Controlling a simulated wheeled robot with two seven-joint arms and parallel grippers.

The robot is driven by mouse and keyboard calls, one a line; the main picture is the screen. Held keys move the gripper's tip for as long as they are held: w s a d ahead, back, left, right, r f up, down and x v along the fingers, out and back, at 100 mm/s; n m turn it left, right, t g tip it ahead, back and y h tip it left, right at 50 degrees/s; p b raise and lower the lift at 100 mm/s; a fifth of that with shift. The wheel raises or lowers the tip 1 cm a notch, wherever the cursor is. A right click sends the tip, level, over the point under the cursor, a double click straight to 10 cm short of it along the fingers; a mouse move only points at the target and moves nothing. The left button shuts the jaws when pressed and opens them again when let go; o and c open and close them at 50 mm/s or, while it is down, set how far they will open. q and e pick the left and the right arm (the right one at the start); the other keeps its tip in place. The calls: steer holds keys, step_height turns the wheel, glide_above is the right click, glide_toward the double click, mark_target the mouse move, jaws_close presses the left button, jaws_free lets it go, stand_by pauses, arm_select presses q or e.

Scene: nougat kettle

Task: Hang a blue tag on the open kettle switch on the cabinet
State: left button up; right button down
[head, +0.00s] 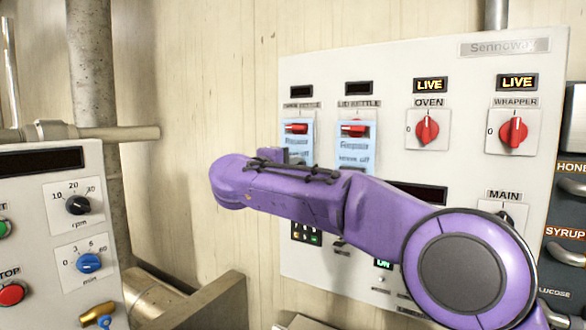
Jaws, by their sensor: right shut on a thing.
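The cabinet (385,80) has a row of red switches on its white front. The leftmost, under a partly legible kettle label, is the open kettle switch (296,128); its red handle lies level and its display is dark. A blue tag (298,143) is at this switch, its lower part hidden by my right arm. A second blue tag (355,146) is on the lid kettle switch (354,129). My right gripper (272,156) is just below the left tag, mostly hidden behind my purple arm, and is shut on that tag. Whether the tag hangs on the switch is unclear. My left gripper is not in view.
The oven switch (427,128) and wrapper switch (513,131) have upright handles under lit LIVE displays. A control box (35,215) with knobs and buttons stands at the left, by a pipe (95,70). Syrup dispensers (568,230) line the right edge. Bare wall separates control box and cabinet.

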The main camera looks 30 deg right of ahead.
stand_by(0.3)
steer(key=c, duration=1)
jaws_free()
steer(key=b+v, duration=0.5)
steer(key=v, duration=0.5)
steer(key=shift+s+a, duration=0.15)
